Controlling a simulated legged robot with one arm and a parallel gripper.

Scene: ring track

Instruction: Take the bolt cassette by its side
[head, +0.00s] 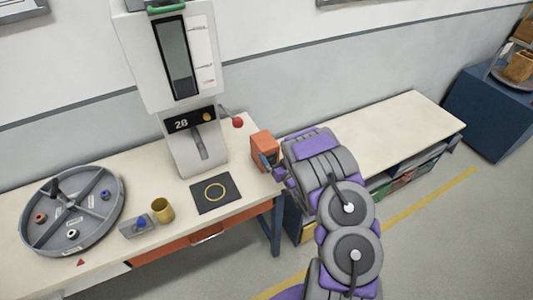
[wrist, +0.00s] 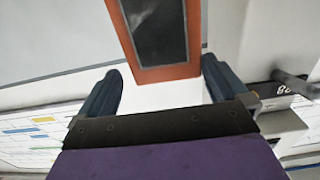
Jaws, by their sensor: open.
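The bolt cassette, an orange box (head: 263,144), stands on the pale bench right of the tall white machine. In the wrist view the cassette (wrist: 158,35) shows an orange frame around a dark window. Its near edge lies in the gap between my fingertips, close to the right finger and farther from the left one. My gripper (wrist: 163,70) is open and empty. In the head view my gripper (head: 269,162) is at the cassette's lower right, and my arm hides part of that side. I cannot tell whether a finger touches it.
The white machine (head: 182,60) with a "28" display and a red-knobbed lever (head: 237,122) stands close left. A black mat with a ring (head: 216,193), a yellow cup (head: 162,210) and a round grey tray (head: 75,237) are farther left. The bench to the right (head: 400,125) is clear.

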